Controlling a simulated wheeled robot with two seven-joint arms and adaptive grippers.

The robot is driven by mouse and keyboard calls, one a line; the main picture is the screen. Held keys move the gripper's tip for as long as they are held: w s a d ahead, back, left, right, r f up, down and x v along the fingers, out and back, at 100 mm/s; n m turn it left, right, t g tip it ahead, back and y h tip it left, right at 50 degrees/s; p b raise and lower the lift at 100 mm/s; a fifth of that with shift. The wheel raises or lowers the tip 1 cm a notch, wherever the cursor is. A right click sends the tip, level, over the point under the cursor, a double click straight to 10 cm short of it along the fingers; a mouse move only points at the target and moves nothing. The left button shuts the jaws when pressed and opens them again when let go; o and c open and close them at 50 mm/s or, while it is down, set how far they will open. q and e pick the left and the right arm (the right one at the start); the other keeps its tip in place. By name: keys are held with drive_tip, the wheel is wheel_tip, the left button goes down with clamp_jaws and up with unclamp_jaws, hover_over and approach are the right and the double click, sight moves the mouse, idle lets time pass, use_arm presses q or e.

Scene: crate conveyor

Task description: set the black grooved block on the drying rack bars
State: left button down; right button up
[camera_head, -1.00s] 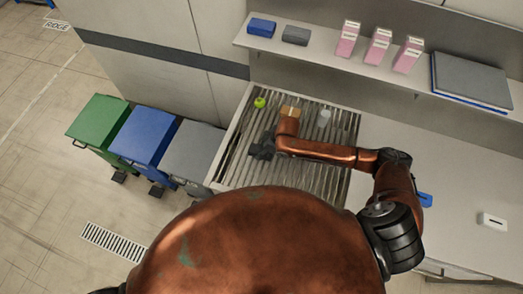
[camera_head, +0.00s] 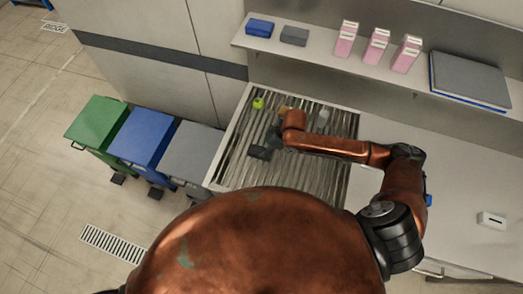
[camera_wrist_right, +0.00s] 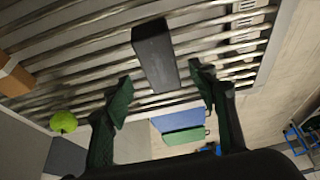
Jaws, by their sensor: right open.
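The black block (camera_head: 260,152) rests on the metal bars of the drying rack (camera_head: 232,122), toward its left side in the head view. In the right wrist view the block (camera_wrist_right: 154,57) lies across several bars; its groove cannot be made out. My right gripper (camera_wrist_right: 163,92) is open, with its dark green fingers apart and the near end of the block just beyond the gap between the tips. In the head view the right gripper (camera_head: 276,141) is small, dark and partly under my copper arm, just right of the block. My left gripper is not in view.
A green apple (camera_head: 258,103), a tan block (camera_head: 284,110) and a pale cup (camera_head: 323,116) stand on the rack. A shelf (camera_head: 320,56) with cartons and boxes runs behind. Green, blue and grey bins (camera_head: 190,155) stand left. The right counter (camera_head: 455,185) is mostly clear.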

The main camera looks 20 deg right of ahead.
drive_tip(key=v, duration=0.6)
idle(0.5)
